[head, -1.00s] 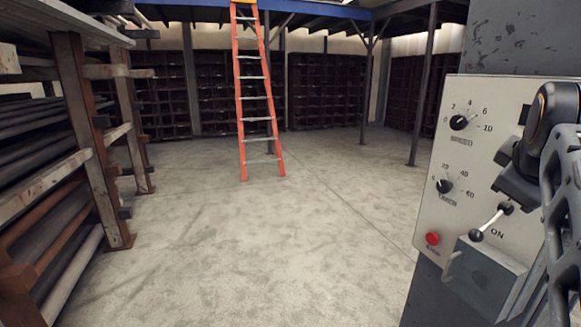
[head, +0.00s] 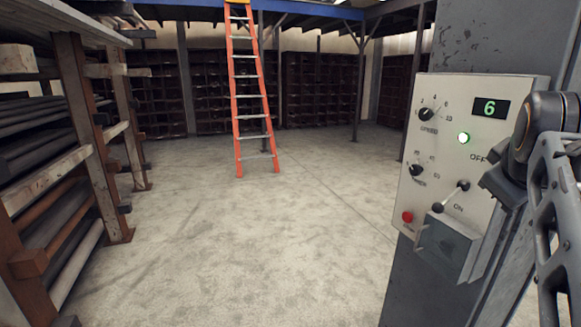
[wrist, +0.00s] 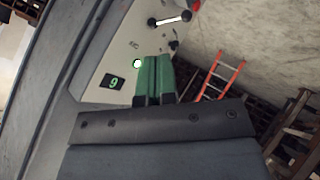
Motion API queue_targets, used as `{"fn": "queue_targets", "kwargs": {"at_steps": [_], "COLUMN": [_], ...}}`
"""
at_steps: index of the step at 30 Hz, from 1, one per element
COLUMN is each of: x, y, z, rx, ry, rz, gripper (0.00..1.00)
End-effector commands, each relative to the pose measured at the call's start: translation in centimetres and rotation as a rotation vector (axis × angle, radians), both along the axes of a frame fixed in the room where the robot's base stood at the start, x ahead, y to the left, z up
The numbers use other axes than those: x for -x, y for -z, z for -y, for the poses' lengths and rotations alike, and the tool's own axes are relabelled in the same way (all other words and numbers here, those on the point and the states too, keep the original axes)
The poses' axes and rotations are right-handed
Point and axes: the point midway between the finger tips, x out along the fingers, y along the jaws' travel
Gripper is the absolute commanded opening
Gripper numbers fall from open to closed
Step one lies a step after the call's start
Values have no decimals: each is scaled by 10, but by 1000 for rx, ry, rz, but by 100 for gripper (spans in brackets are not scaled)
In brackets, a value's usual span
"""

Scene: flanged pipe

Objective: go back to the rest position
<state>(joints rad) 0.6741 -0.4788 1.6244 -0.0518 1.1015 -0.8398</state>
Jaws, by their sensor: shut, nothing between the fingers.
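My gripper (wrist: 153,80) shows in the wrist view as two green fingers side by side, shut and empty. They overlap the edge of the control panel in that view; I cannot tell the exact gap. The pale control panel (head: 440,150) stands at the right in the head view, on a grey column. Its green lamp (head: 463,138) is lit and its display (head: 489,109) reads 6. Its lever (head: 451,197) slants, with the knob end low, near the word ON. My arm covers the panel's right side in the head view, and the fingertips cannot be made out there.
A rack of pipes (head: 75,165) lines the left side. An orange ladder (head: 252,95) stands ahead on the concrete floor (head: 230,240). Dark shelves (head: 320,88) and a blue-beamed frame are behind it. The middle floor is clear.

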Motion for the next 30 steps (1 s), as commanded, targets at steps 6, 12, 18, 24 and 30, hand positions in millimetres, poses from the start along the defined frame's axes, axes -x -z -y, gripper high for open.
{"fn": "queue_targets", "kwargs": {"at_steps": [6, 12, 18, 24, 30], "x": [-11, -28, -31, -5, 2], "y": [50, 121, 211, 274, 278], "z": [-1, -31, -102, -174, -203], "rx": [-189, -412, -626, -685, -669], "ry": [129, 218, 262, 170, 63], "rz": [54, 51, -58, -247, -308], "gripper": [0, 0, 0, 0, 0]}}
